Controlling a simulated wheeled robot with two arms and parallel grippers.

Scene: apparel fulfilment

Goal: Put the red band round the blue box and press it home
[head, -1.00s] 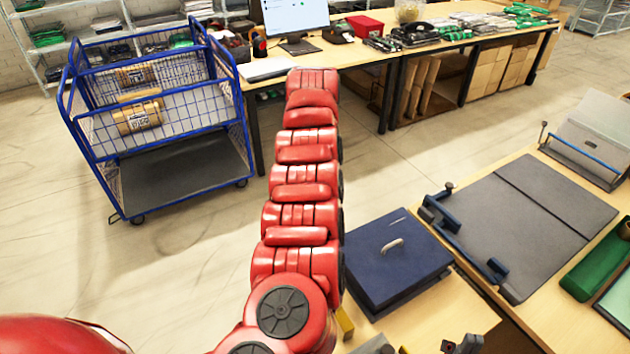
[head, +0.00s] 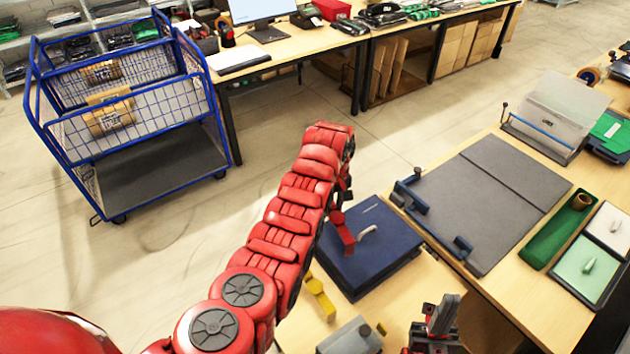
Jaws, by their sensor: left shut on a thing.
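The blue box (head: 383,263) lies flat on the wooden table, with a pale handle on top. My left arm reaches over from the left, and its gripper (head: 340,203) is at the box's far left part, partly hidden behind the arm. It is shut on the red band (head: 344,232), which hangs over the box top beside the handle. I cannot tell whether the band touches the box. My right gripper (head: 437,318) is low in the view, in front of the box and apart from it. Its jaw opening is unclear.
A yellow piece (head: 320,297) and a grey block (head: 350,338) lie in front of the box. A grey folding board (head: 490,200) with dark blue clamps is to its right, then a green tray (head: 557,232). A blue wire cart (head: 135,165) stands at the left across open floor.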

